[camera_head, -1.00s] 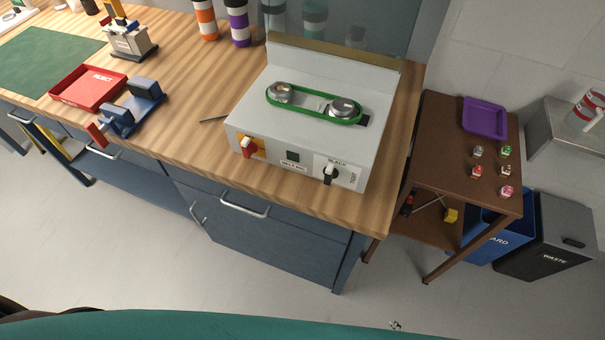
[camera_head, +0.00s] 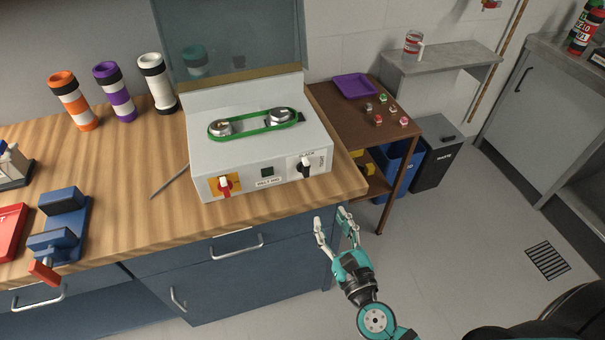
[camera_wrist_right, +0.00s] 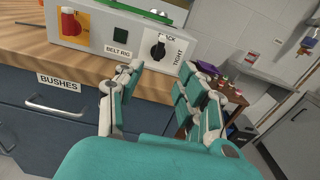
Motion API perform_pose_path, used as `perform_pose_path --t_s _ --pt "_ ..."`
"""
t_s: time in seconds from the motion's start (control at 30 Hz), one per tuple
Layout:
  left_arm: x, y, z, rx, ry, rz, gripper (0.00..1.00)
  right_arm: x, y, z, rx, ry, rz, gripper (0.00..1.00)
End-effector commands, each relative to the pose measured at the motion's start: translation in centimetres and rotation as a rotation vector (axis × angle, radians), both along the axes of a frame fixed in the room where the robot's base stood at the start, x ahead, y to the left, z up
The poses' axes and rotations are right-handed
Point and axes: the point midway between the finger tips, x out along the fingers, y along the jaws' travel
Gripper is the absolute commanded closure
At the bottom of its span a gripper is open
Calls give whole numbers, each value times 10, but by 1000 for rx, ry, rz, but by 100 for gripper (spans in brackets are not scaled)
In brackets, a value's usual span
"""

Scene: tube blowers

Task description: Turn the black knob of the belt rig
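The belt rig (camera_head: 262,155) is a pale grey box on the wooden bench, with a green belt (camera_head: 252,126) around two metal pulleys on top. Its black knob (camera_head: 305,168) sits at the right of the front panel, between a slack label and a tight label; it also shows in the right wrist view (camera_wrist_right: 159,47). A red switch (camera_head: 225,186) on a yellow plate is at the panel's left. My right gripper (camera_head: 332,219) is open and empty, in front of the bench edge, below the knob and apart from it. My left gripper is out of view.
A blue vise (camera_head: 62,225) and a red tray (camera_head: 10,230) stand at left on the bench. A thin rod (camera_head: 170,181) lies left of the rig. A brown side table (camera_head: 345,110) with a purple tray (camera_head: 353,86) stands to the right. Floor is open before the bench.

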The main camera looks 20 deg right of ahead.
Motion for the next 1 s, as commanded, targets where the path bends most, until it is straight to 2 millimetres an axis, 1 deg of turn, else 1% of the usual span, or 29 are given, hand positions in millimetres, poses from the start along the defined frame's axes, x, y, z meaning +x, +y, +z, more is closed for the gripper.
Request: perform_pose_path --t_s 0.13,0.27,0.4,0.6,0.7,0.8,0.9,1.0 --pt "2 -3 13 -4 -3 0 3 25 0 5 4 -2 -2 62" --pt "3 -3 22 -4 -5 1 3 54 2 5 5 -1 -2 62" --pt "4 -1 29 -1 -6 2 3 85 3 4 6 0 -2 62" --pt "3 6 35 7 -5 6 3 127 4 2 6 0 -1 62" --pt "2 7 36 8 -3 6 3 144 4 1 6 1 -1 62" --pt "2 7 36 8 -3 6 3 156 5 1 6 1 -1 62" --pt "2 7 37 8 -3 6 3 163 6 0 6 2 -1 62" --pt "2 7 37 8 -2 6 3 166 6 0 7 3 0 62"
